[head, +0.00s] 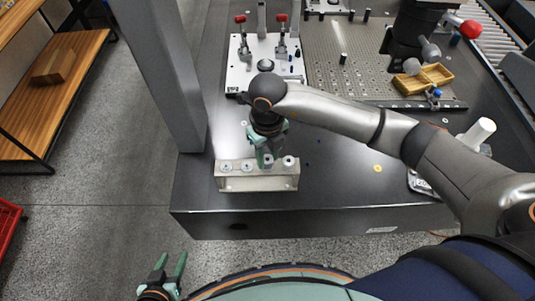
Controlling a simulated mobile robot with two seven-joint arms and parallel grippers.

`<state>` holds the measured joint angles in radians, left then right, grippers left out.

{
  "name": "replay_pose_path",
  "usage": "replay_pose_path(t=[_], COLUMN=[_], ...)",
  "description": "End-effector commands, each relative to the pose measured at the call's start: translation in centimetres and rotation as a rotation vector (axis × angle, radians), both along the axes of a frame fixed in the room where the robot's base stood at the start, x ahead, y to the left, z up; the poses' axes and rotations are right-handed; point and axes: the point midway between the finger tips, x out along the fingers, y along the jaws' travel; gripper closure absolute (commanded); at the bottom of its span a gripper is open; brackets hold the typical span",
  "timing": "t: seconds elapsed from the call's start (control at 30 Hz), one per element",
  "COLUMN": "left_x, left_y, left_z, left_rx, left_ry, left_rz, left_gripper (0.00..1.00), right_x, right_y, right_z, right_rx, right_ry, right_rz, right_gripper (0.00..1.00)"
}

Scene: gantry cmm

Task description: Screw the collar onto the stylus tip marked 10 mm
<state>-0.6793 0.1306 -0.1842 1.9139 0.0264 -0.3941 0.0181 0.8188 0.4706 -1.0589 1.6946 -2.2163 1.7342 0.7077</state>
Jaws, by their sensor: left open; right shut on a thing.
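A pale metal rack (258,184) stands near the front left of the dark table. Several stylus tips sit along its top; two at the left (226,167) and one at the right (288,161) show as small round pale tops. The size marks are too small to read. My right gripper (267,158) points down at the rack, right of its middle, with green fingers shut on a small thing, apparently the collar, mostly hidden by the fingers. I cannot tell whether it touches a tip. My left gripper (172,268) is open and empty, low in front of the table.
A yellow ring (377,168) lies on the table right of the rack. Behind are a white plate (243,72) with red-handled clamps, a perforated plate (350,50) and a wooden tray (425,78). A grey column (165,75) rises left of the rack.

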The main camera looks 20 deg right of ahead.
Motion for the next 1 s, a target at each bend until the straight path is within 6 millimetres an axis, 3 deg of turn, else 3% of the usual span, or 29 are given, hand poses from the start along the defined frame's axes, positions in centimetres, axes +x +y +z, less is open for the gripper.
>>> replay_pose_path(t=[1.0], left_x=[0.03], left_y=[0.02], left_z=[-0.62], left_rx=[0.001], left_ry=[-0.001], left_rz=[-0.001], left_gripper=[0.5], right_x=[0.01], right_y=[0.0], right_z=[-0.64], right_rx=[0.0], right_ry=[-0.001], right_rz=[0.0], right_gripper=[1.0])
